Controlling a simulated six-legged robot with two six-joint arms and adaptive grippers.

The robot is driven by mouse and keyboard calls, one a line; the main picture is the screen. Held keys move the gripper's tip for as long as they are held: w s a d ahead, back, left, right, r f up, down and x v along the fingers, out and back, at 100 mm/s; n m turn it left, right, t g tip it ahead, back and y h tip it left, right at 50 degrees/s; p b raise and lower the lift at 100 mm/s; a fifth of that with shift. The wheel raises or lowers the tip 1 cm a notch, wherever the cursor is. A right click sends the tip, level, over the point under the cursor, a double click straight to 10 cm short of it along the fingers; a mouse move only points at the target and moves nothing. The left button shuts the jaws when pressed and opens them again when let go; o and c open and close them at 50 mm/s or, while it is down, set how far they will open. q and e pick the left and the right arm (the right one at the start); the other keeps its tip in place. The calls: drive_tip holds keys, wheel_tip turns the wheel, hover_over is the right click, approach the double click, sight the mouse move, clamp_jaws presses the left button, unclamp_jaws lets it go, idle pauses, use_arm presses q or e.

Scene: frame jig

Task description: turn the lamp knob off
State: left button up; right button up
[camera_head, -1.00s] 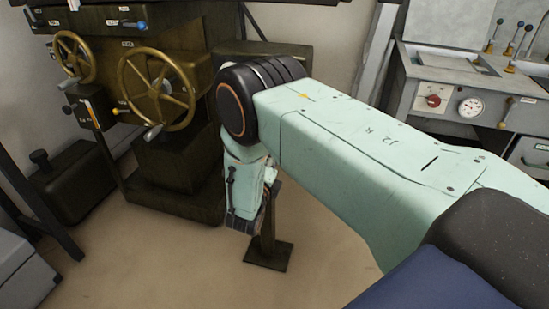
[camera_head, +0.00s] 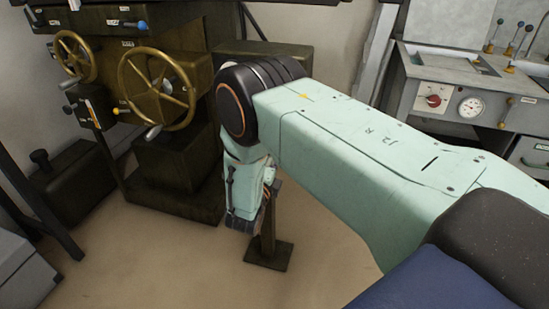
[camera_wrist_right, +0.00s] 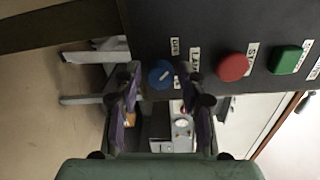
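In the right wrist view, a round blue knob (camera_wrist_right: 161,74) with a pale pointer mark sits near the edge of a dark panel (camera_wrist_right: 205,25), beside a label that seems to read LAMP. My right gripper (camera_wrist_right: 166,98) is open. Its two fingers are spread, and the knob shows in the gap between them, closer to the left finger. I cannot tell whether a finger touches it. In the head view my right arm reaches in from the right and its wrist hangs down; the fingers cannot be made out there. My left gripper is not in view.
A red button (camera_wrist_right: 234,67) and a green button (camera_wrist_right: 285,59) sit to the right of the knob on the same panel. In the head view a dark machine with brass handwheels (camera_head: 158,88) stands at left, and a grey console (camera_head: 465,95) stands at right.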

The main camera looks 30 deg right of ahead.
drive_tip(key=shift+o, duration=0.6)
drive_tip(key=v, duration=0.7)
drive_tip(key=shift+a, duration=0.15)
drive_tip(key=shift+s, duration=0.15)
